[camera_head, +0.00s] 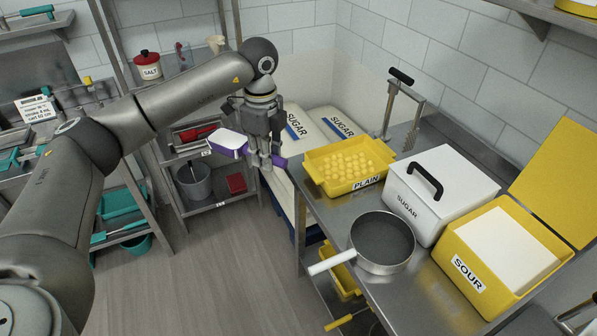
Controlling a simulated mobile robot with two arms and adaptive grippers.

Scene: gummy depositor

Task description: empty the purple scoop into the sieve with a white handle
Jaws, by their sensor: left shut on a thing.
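The purple scoop (229,143) is held by my left gripper (265,161), which is shut on its handle. Its bowl points left and shows a white filling at the top. The scoop is in the air, left of the steel table and apart from the sieve. The sieve with a white handle (382,241) rests on the table near its front edge, with a grey mesh bowl. Its white handle sticks out to the left past the table edge. My right gripper is not in view.
A yellow PLAIN tray (317,178) with several yellow pieces, a white lidded SUGAR box (462,185) and an open yellow SOUR box (483,290) with white contents stand on the table (400,299). SUGAR sacks (312,139) lie behind. A shelf with a grey bucket (194,184) stands at the left.

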